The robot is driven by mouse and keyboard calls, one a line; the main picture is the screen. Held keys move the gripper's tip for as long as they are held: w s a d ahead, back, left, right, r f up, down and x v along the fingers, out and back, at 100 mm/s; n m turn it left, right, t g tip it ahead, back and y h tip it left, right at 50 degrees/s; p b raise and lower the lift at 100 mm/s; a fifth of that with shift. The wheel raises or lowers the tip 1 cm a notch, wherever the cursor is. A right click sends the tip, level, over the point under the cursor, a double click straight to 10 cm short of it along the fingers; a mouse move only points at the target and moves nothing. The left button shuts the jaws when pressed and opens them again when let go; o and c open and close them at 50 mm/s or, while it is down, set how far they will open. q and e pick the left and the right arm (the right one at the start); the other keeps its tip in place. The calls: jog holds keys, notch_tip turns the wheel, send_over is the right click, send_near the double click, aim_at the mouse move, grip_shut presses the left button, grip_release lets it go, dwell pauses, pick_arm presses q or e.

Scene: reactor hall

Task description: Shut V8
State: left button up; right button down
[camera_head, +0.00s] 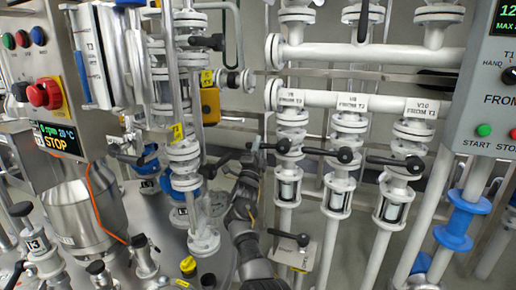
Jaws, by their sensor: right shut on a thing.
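V8 (291,117) is the leftmost of three flanged valves on white vertical pipes under a horizontal pipe, below a small label that is hard to read. Its black lever (283,146) points left, across the pipe. My right gripper (259,147) comes up from below, left of V8, and is shut on the lever's outer end. The jaws are small and partly dark against the background. My left gripper is not in view.
Valves V9 (348,122) and V10 (413,130) stand to the right with similar black levers pointing left. Another black-levered valve (184,152) stands close on the left.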

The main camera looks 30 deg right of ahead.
jog(key=c, duration=1.3)
grip_release()
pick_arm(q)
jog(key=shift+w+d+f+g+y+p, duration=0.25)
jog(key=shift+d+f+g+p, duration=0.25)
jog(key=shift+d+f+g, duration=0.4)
pick_arm(e)
jog(key=v, duration=1)
jog(key=shift+s+a+f, duration=0.25)
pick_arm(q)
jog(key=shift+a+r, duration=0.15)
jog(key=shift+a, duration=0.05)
